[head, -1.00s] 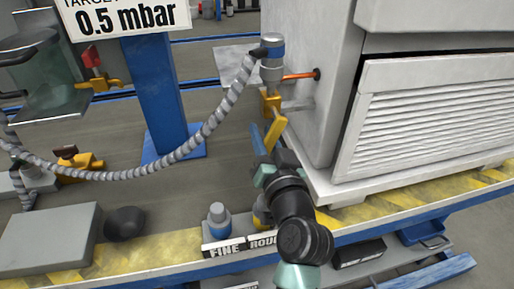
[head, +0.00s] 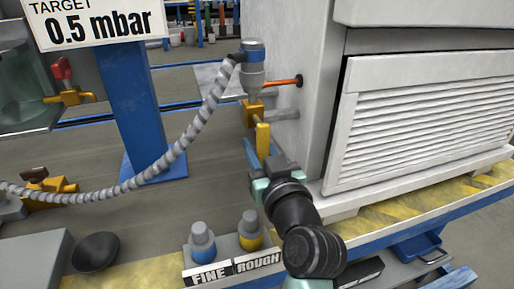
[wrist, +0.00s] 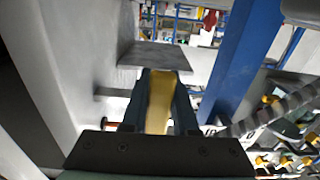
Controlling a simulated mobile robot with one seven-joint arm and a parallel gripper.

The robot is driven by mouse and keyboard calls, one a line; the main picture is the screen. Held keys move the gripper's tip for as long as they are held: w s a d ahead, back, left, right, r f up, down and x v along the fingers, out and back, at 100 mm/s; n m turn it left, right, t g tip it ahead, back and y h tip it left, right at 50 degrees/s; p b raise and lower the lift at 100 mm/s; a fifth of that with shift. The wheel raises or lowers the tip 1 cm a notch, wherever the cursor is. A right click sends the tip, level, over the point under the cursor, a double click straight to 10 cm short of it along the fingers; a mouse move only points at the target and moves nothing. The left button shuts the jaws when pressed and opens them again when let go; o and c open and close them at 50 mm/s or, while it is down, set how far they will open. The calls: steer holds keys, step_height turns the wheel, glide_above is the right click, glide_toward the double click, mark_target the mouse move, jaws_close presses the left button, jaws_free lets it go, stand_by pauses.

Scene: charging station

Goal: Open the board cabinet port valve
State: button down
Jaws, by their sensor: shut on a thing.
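The board cabinet (head: 285,75) is the large pale box at right. Its port valve (head: 253,112) is a yellow body under a grey and blue fitting, on a short pipe from the cabinet side. The flat yellow valve handle (head: 263,138) stands just in front of the valve body. My gripper (head: 264,158) is shut on the lower end of this handle. In the wrist view the handle (wrist: 160,100) lies between the two dark fingers (wrist: 158,115). The fingers hide part of the handle.
A ribbed grey hose (head: 190,135) runs from the fitting down to the left. A blue post (head: 145,110) carries a "0.5 mbar" sign (head: 105,28). Two bottle-like pieces stand by the FINE (head: 208,275) and ROUGH (head: 258,262) labels, left of my arm.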

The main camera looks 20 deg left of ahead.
steer(key=c, duration=0.7)
jaws_free()
steer(key=p+v, duration=0.3)
steer(key=v, duration=1)
